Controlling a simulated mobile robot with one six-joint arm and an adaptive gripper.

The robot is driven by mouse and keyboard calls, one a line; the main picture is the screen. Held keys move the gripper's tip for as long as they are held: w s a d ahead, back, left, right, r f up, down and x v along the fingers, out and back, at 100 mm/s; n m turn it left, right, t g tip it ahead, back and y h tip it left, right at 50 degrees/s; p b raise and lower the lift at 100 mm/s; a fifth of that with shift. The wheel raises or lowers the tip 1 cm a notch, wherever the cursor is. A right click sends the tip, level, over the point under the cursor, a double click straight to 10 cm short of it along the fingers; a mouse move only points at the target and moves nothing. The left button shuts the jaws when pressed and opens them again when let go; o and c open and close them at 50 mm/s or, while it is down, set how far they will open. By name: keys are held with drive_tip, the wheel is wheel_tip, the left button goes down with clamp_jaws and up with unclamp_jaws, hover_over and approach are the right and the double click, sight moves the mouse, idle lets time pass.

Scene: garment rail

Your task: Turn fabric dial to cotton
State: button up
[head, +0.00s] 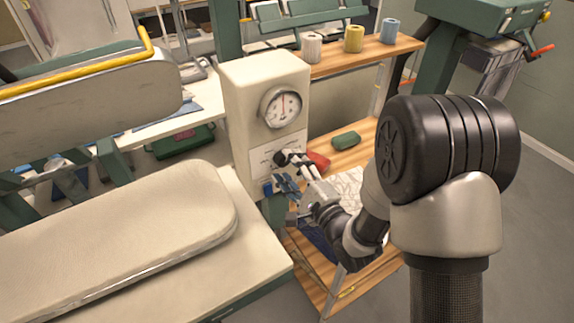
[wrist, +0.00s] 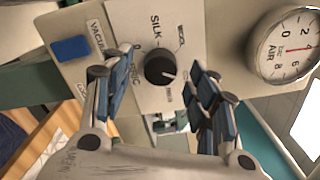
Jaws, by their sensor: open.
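The fabric dial (wrist: 160,67) is a round black knob on a pale label plate (wrist: 185,18) in the wrist view. Its white pointer mark points to the lower right in that view. SILK reads clearly above left of it and WOOL above right. Other labels around it are partly hidden by my fingers or too small to read, so I cannot tell the exact setting. My gripper (wrist: 162,84) is open, with one blue-padded finger on each side of the dial and visible gaps to both. In the head view my gripper (head: 291,174) is at the cabinet's lower front.
A round air gauge (wrist: 286,46) sits beside the label plate, and a blue switch (wrist: 71,49) is on the other side. The padded pressing board (head: 130,230) lies left of the cabinet (head: 245,110). A wooden shelf (head: 345,165) with a green object (head: 346,140) stands right.

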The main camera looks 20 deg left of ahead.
drive_tip(key=v, duration=0.6)
idle(0.3)
drive_tip(key=w+d+r+n+h, duration=0.1)
drive_tip(key=d+r+n+h, duration=0.2)
drive_tip(key=d+h, duration=0.45)
drive_tip(key=w+d+r+n+h, duration=0.1)
drive_tip(key=d+r+n+h, duration=0.25)
drive_tip(key=d, duration=0.75)
drive_tip(key=s+d+r+n+g+h, duration=0.1)
drive_tip(key=s+d+n+g, duration=0.2)
drive_tip(key=s, duration=0.9)
drive_tip(key=s+d+r+n+g+h, duration=0.1)
drive_tip(key=s+d+n+g, duration=0.2)
drive_tip(key=s, duration=0.9)
drive_tip(key=shift+d+r+g+h+b, duration=0.2)
drive_tip(key=shift+d+g+h+b, duration=0.25)
drive_tip(key=shift+d, duration=0.25)
drive_tip(key=shift+c, duration=0.4)
